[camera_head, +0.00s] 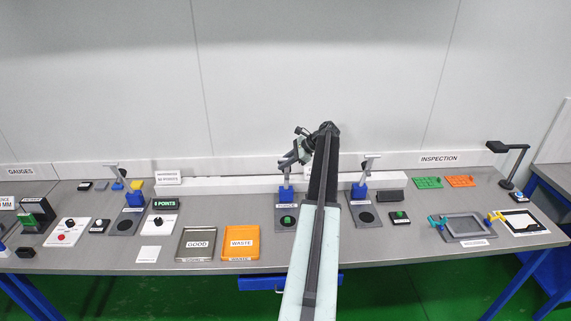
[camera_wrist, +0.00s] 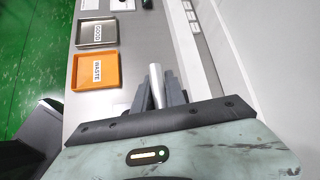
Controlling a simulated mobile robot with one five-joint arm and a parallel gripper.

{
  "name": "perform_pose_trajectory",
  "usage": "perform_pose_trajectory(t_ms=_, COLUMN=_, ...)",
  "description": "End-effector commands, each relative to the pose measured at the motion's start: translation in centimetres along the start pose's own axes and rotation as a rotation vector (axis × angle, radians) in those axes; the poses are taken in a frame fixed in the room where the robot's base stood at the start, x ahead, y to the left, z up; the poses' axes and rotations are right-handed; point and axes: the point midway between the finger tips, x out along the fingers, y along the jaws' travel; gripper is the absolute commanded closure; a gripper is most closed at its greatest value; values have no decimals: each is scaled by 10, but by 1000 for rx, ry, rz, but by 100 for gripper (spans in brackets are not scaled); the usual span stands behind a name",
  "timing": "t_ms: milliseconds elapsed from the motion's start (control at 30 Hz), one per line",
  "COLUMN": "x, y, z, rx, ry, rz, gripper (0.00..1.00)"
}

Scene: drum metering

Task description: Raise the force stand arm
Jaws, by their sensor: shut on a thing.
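The stand (camera_head: 286,195) nearest my gripper has a blue block on a dark base. Its label is too small to read surely. My gripper (camera_head: 291,160) is just above this stand, and my arm covers part of the space to its right. In the wrist view my gripper (camera_wrist: 158,92) is shut on a pale metal bar (camera_wrist: 156,76), which looks like the stand's arm. The bar sticks out between the two dark fingers. Its joint with the stand is hidden.
Similar blue stands are at left (camera_head: 133,198) and right (camera_head: 360,190). An orange WASTE tray (camera_head: 241,258) and a grey GOOD tray (camera_head: 181,250) lie left of my arm. A white rail (camera_head: 225,186) runs behind. A grey frame fixture (camera_head: 464,240) sits at right.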

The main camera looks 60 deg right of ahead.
Motion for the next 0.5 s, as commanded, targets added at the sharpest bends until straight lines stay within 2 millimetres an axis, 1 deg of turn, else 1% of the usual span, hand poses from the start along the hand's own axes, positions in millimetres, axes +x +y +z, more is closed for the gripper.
perform_pose_trajectory(t_ms=33, x=0, y=1, z=0, rx=0, ry=0, rz=3, gripper=81)
perform_pose_trajectory(t_ms=100, x=0, y=1, z=0, rx=0, ry=0, rz=3, gripper=63)
perform_pose_trajectory(t_ms=400, x=-1, y=0, z=-1, rx=1, ry=1, rz=0, gripper=63)
perform_pose_trajectory(t_ms=500, x=-7, y=0, z=0, rx=1, ry=1, rz=0, gripper=63)
